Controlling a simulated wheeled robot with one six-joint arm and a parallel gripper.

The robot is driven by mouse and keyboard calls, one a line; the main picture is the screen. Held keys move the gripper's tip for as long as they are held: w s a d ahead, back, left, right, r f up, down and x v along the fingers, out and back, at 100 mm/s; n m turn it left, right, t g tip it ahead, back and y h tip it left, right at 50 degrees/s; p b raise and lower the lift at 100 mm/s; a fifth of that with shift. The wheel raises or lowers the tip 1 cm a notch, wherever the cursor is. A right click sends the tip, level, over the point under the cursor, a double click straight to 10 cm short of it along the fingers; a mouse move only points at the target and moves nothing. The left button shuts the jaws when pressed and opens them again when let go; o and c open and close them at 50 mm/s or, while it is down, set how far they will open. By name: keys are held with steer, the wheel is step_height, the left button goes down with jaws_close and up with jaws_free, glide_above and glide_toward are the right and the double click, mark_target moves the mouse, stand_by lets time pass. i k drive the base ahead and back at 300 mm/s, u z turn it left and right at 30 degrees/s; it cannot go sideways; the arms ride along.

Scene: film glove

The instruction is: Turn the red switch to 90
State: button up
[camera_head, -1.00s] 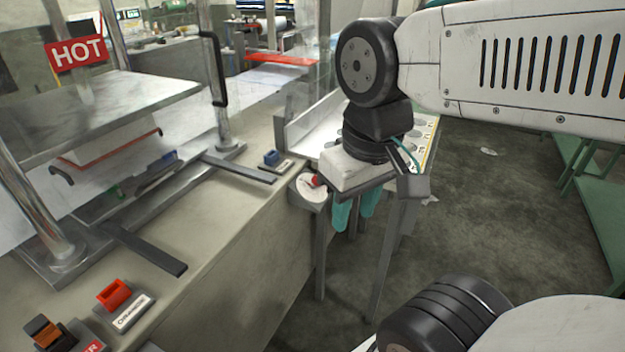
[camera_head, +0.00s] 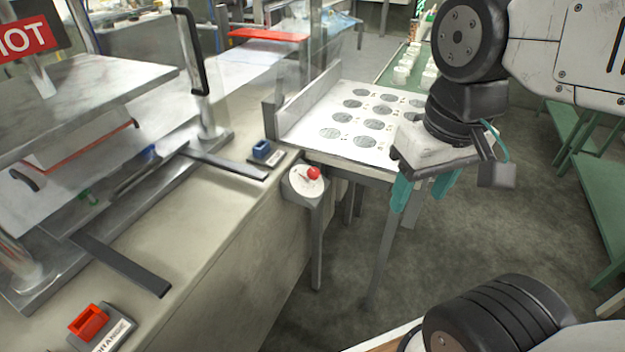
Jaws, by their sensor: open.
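A red knob (camera_head: 313,173) sits on a round white dial (camera_head: 303,184) on a grey post in the middle of the view. A thin arm runs from the knob across the dial face; any markings are too small to read. My gripper (camera_head: 420,201) has two teal fingers pointing down, spread apart with nothing between them. It is to the right of the dial and apart from it. A red rocker switch (camera_head: 88,322) on a labelled grey base is at the lower left on the bench, far from my gripper.
A blue switch (camera_head: 262,150) stands on the bench (camera_head: 215,215) edge, left of the dial. A white table with grey discs (camera_head: 310,142) is behind the dial. A press with a HOT sign (camera_head: 28,38) fills the left.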

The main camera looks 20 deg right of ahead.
mark_target(314, 173)
steer(key=k, duration=0.5)
steer(key=z, duration=0.95)
steer(key=i, duration=0.85)
steer(key=u, duration=2.3)
